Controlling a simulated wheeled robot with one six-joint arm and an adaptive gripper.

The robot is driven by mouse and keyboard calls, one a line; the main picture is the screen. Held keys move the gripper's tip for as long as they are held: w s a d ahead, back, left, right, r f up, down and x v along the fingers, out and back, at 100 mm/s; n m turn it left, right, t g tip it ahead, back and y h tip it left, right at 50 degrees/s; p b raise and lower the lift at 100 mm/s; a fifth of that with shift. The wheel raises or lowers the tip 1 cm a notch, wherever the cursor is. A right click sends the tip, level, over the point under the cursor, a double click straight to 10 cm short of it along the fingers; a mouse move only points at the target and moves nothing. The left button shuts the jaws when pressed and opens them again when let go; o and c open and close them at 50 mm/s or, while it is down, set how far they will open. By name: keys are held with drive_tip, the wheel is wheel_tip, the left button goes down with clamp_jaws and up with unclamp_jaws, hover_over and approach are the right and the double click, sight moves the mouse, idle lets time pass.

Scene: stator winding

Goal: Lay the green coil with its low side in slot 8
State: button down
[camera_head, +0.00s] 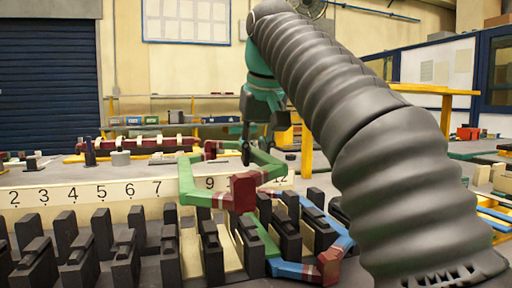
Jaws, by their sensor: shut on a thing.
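The green coil (188,182), an angular loop with dark red bands at its near and far ends, hangs from my gripper (256,145). The gripper is shut on its far part; the exact contact is small and dark. The coil is above the black stator teeth, with its near red end (243,190) toward the camera. The numbered strip (85,194) shows 2 to 7, 9 and 12; the coil covers the 8. Whether the coil touches any tooth cannot be told.
A blue coil (292,270) with a red end (330,265) lies among the teeth at the right. A green strip (265,238) lies in a gap beside it. Rows of upright black teeth (100,230) fill the front. My arm covers the right side.

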drive_tip(key=shift+f+b, duration=0.8)
drive_tip(key=shift+f, duration=2)
drive_tip(key=shift+s+f+b, duration=0.15)
drive_tip(key=shift+f+b, duration=1.1)
drive_tip(key=shift+f, duration=0.5)
drive_tip(key=shift+s+f+b, duration=0.15)
drive_tip(key=shift+f+b, duration=1.1)
drive_tip(key=shift+f, duration=0.5)
drive_tip(key=c, duration=0.9)
unclamp_jaws()
drive_tip(key=shift+d, duration=0.1)
drive_tip(key=shift+r+p, duration=0.85)
drive_tip(key=shift+p, duration=0.15)
wheel_tip(320, 180, up, 5)
drive_tip(key=p, duration=0.4)
drive_tip(key=shift+p, duration=0.4)
drive_tip(key=shift+r, duration=1.2)
